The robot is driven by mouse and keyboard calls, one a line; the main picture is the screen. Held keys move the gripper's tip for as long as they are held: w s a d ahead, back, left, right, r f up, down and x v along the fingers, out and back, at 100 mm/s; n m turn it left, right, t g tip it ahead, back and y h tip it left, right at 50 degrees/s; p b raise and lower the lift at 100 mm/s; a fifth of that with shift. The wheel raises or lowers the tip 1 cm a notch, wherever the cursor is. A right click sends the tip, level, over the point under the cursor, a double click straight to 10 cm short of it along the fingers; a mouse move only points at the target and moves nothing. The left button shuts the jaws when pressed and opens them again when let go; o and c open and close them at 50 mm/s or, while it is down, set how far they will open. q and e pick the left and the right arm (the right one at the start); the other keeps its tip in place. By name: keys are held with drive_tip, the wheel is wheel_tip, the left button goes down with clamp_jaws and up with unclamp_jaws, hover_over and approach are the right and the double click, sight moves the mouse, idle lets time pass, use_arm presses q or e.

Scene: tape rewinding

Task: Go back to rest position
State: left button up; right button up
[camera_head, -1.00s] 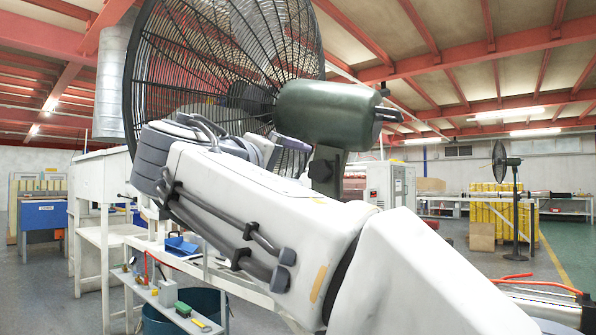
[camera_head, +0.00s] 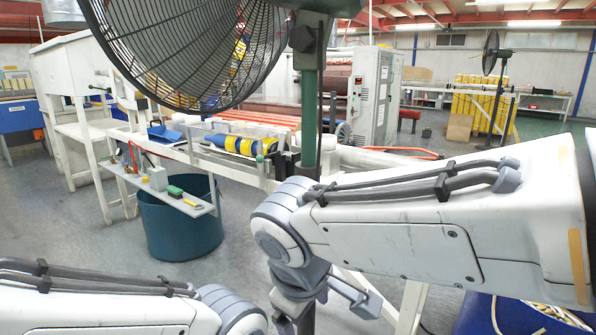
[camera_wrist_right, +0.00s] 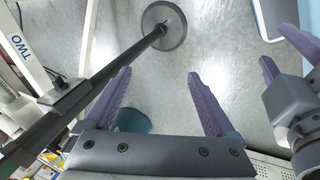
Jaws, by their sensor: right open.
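My right arm (camera_head: 430,215) comes in from the right in the head view, its wrist bent downward in front of the fan pole. My right gripper (camera_wrist_right: 160,73) shows in the right wrist view with its two purple fingers spread wide and nothing between them. My left arm (camera_head: 90,310) lies low at the bottom left of the head view, and its gripper is outside that view. In the right wrist view, my left gripper (camera_wrist_right: 283,50) appears at the right edge with its purple fingers apart and empty, partly cut off by the frame.
A large black fan (camera_head: 190,45) on a green pole (camera_head: 308,110) stands close in front of my right wrist. A white workbench (camera_head: 175,140) holds blue and yellow rolls (camera_head: 240,145). A teal bin (camera_head: 180,220) stands below it. Grey floor at left is open.

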drive_tip(key=s+d+f+m+g+y, duration=0.2)
drive_tip(key=s+d+f+m+g, duration=0.15)
drive_tip(key=s+f, duration=0.75)
wheel_tip(320, 180, up, 30)
drive_tip(key=s+p, duration=0.2)
drive_tip(key=p, duration=2.6)
drive_tip(key=shift+g+p, duration=0.3)
drive_tip(key=shift+g, duration=0.05)
drive_tip(key=shift+f, duration=0.1)
